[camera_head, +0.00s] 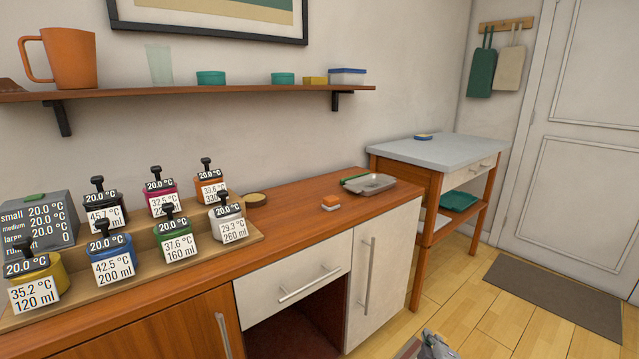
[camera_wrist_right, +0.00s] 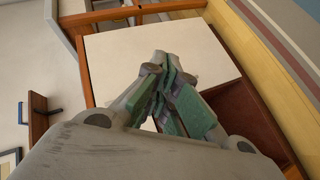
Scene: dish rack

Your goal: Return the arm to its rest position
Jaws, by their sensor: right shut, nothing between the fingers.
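My right gripper (camera_wrist_right: 168,85) is shut and empty in the right wrist view, its green-padded fingers together. Behind it in that view is a pale cabinet front (camera_wrist_right: 200,55). In the head view only a small part of my right gripper (camera_head: 430,347) shows at the bottom edge, low in front of the counter and above the wooden floor. It appears clear of the counter. My left gripper is in neither view.
A grey-topped side table (camera_head: 450,150) stands at the right. The floor (camera_head: 450,285) between counter and mat (camera_head: 555,293) is clear.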

